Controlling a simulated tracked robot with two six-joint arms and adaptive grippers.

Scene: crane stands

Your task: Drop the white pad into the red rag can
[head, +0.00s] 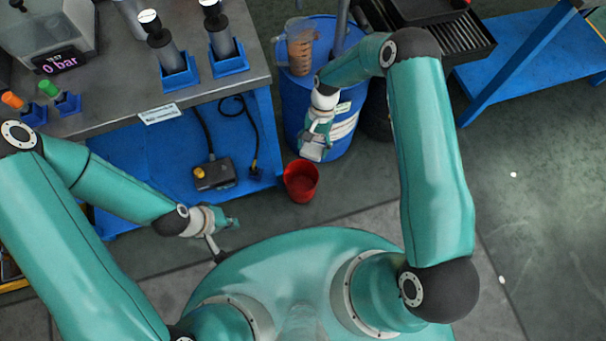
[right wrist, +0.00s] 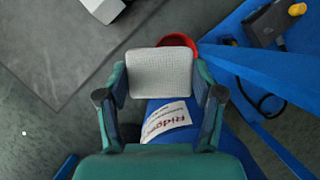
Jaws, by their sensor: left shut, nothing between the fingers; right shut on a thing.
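The white pad (right wrist: 160,73) is held between the fingers of my right gripper (right wrist: 160,88), which is shut on it. In the head view my right gripper (head: 318,132) hangs in front of the blue drum, with the pad (head: 313,152) at its lower end. The red rag can (head: 301,182) stands on the floor, just below and left of the pad in the head view. In the right wrist view the can (right wrist: 178,40) shows partly behind the pad, and its opening is mostly hidden there. My left gripper (head: 228,223) is shut and empty, low on the left.
The blue drum (head: 291,112) stands behind the can. A workbench (head: 120,95) with blue stands is at the left, with a yellow-button pedal (head: 213,174) under it. A blue table (head: 530,55) is at the upper right. The floor at the right is mostly clear.

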